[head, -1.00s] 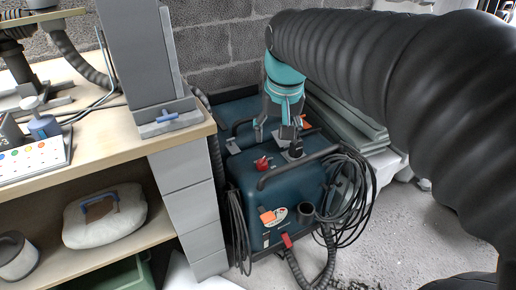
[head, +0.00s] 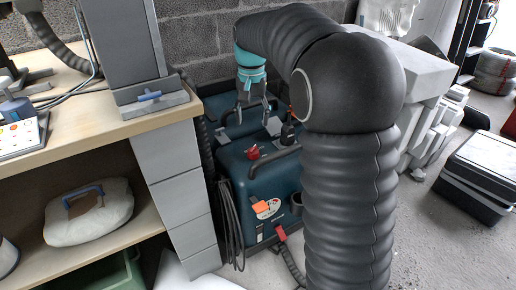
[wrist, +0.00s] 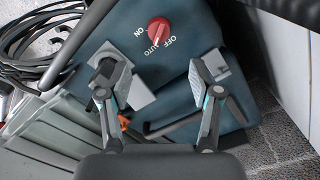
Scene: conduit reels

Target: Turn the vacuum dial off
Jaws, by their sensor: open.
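The vacuum (head: 232,168) is a dark teal box on the floor beside the workbench. Its red dial (head: 253,152) sits on the top face. In the wrist view the dial (wrist: 159,30) has ON, AUTO and OFF printed around it; its exact setting is hard to tell. My gripper (head: 256,114) is above and behind the dial in the head view. In the wrist view my gripper (wrist: 160,72) has its two fingers spread wide and empty, with the dial beyond the gap and not touched.
A black carry handle (head: 275,161) runs along the vacuum's top near the dial. The workbench (head: 120,128) with grey drawers stands close on the left. A black hose and cable coil hang on the vacuum.

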